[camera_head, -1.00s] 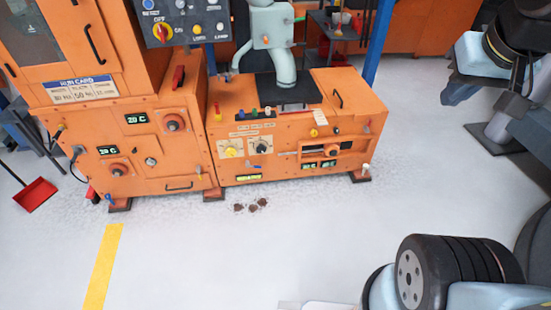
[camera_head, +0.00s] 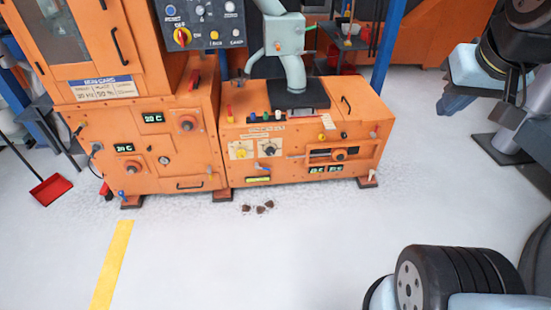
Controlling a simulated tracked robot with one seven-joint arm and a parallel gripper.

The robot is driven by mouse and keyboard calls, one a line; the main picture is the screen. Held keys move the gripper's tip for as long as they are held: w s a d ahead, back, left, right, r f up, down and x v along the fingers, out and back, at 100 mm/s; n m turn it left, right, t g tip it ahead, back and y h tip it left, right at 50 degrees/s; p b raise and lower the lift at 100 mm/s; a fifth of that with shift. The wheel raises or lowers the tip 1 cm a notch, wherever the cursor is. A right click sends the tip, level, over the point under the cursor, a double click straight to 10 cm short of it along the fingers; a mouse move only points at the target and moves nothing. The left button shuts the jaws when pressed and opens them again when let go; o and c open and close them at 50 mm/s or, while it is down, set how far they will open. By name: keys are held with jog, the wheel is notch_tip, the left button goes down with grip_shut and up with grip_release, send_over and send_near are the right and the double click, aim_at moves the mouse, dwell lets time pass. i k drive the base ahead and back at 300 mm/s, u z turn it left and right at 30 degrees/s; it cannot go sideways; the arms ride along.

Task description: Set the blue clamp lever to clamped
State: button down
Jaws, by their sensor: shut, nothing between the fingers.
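A small blue lever (camera_head: 264,168) sticks out on the front of the low orange cabinet, just above a yellow display. Another small blue lever (camera_head: 121,195) sits low at the left foot of the taller orange cabinet. I cannot tell from the picture which of the two is the clamp lever, nor read the setting of either. My gripper is not in view; only links of my arm show at the right side and lower right, well apart from both levers.
A red dustpan (camera_head: 51,190) lies at left, near a yellow floor stripe (camera_head: 112,262). The middle floor is clear.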

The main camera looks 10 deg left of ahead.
aim_at(257, 166)
jog(key=u, duration=0.05)
jog(key=i, duration=0.9)
jog(key=z, duration=0.05)
